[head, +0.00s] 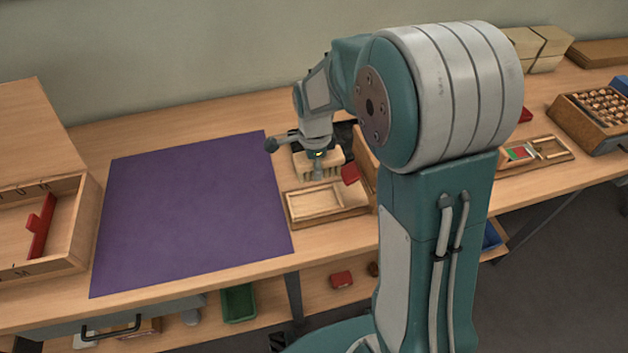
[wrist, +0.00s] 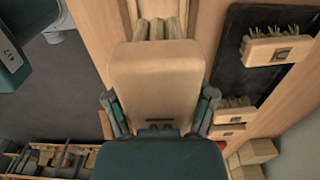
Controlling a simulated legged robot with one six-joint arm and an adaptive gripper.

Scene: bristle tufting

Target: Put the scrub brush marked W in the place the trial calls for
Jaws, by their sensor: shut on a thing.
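My gripper (wrist: 160,112) is shut on a pale wooden scrub brush (wrist: 155,75), one finger on each side of its block. Its bristles show at the far end of the block in the wrist view. I cannot read whether it carries a W. In the head view my gripper (head: 318,168) is over the back of a wooden tray (head: 342,212), and the arm partly hides that spot. More scrub brushes (wrist: 277,50) lie on and beside a dark board (wrist: 245,83) at the right of the wrist view; their marks are too small to read.
A purple mat (head: 195,215) lies clear in the middle of the bench. An open wooden box (head: 62,262) with a red divider (head: 40,228) and rim letters stands at the left. A red piece (head: 350,174) is beside my gripper. Another tray (head: 555,150) lies to the right.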

